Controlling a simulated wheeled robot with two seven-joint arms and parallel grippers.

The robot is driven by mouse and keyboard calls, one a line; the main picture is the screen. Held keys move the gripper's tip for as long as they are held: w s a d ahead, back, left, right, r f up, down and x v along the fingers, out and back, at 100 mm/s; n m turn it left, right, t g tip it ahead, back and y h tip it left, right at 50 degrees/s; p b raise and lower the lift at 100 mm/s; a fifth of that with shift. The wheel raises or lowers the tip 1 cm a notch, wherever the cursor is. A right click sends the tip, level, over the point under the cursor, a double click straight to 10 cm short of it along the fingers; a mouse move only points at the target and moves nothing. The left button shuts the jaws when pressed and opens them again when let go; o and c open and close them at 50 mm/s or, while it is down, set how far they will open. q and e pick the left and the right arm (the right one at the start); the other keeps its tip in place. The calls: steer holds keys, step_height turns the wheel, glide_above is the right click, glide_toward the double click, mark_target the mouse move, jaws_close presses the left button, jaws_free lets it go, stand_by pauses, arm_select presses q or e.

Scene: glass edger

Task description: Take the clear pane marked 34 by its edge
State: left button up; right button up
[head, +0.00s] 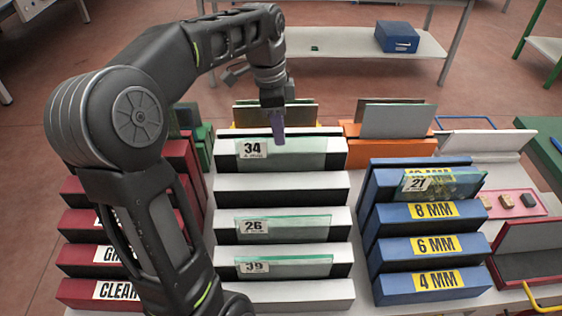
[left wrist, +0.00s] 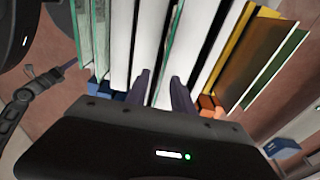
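The clear pane marked 34 (head: 310,147) stands in the top slot of the white rack, its label at its left end. My left gripper (head: 277,130) comes down from above at the pane's top edge, near the middle of its width. In the left wrist view, the two fingers (left wrist: 166,92) are apart. A thin greenish glass edge (left wrist: 164,62) runs into the gap between them, and I see no finger pressed on it.
Panes marked 26 (head: 300,224) and 39 (head: 300,262) stand in lower slots. A blue rack (head: 425,285) holds a pane marked 21 (head: 450,184). Red racks (head: 80,255) stand at left. An orange holder (head: 390,150) with panes is behind right.

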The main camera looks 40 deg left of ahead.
arm_select(q)
steer(key=p, duration=0.1)
glide_above(281, 163)
steer(key=shift+f, duration=2.6)
steer(key=shift+w+a, duration=0.1)
steer(key=shift+c, duration=0.2)
jaws_close()
